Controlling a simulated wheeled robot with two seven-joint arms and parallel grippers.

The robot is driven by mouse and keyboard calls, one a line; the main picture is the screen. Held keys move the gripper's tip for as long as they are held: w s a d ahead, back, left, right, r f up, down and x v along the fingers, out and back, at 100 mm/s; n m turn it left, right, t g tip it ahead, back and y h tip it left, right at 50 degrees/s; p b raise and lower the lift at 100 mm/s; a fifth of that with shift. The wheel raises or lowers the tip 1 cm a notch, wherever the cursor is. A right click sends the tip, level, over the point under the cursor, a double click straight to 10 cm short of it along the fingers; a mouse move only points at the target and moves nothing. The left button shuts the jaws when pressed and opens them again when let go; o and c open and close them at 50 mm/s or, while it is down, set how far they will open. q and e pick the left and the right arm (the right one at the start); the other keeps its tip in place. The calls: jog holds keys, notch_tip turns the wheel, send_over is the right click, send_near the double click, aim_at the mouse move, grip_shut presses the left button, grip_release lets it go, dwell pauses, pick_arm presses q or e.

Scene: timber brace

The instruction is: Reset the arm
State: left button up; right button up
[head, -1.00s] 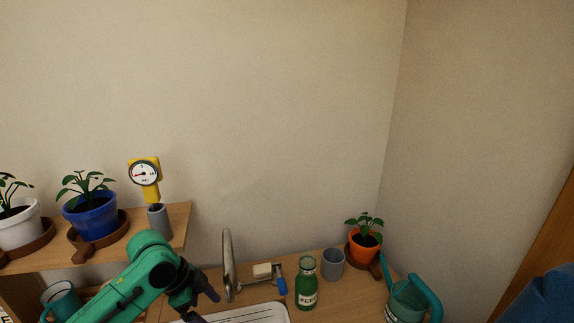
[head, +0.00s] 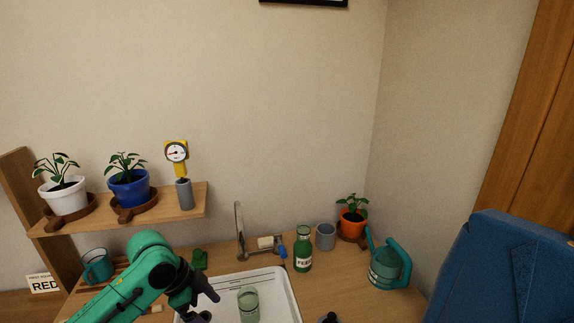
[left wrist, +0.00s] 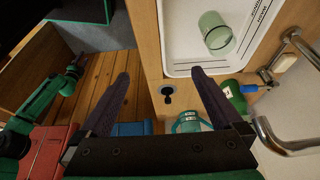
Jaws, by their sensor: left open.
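My left gripper (head: 205,302) comes in from the left over the near left edge of the white tray in the head view. In the left wrist view its two dark fingers (left wrist: 160,103) are spread wide with nothing between them. A pale green cup (head: 248,305) is in the white tray (head: 291,300); the cup also shows in the left wrist view (left wrist: 216,35). My right gripper is not seen in the head view.
A green bottle (head: 303,250), grey cup (head: 325,237), orange plant pot (head: 352,224) and teal watering can (head: 388,268) stand right of the tap (head: 240,232). A shelf (head: 160,209) holds white and blue pots at left. A blue chair-like shape (head: 500,270) fills the right.

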pick_arm(q)
jog(key=s+d+f+n+t, duration=0.2)
jog(key=s+d+f+n, duration=0.25)
jog(key=f, duration=0.25)
jog(key=s+a+f+n+y, duration=0.4)
jog(key=s+a+n, duration=0.5)
jog(key=s+a, duration=0.25)
notch_tip(320, 180, down, 25)
jog(key=b, duration=0.5)
jog(key=s+a+f+g+b, duration=0.2)
jog(key=s+f+b, duration=0.3)
jog(key=s+f, duration=1.3)
notch_tip(320, 180, down, 4)
jog(key=shift+s+f+m, duration=0.1)
jog(key=shift+s+m, duration=0.25)
jog(key=shift+s, duration=0.05)
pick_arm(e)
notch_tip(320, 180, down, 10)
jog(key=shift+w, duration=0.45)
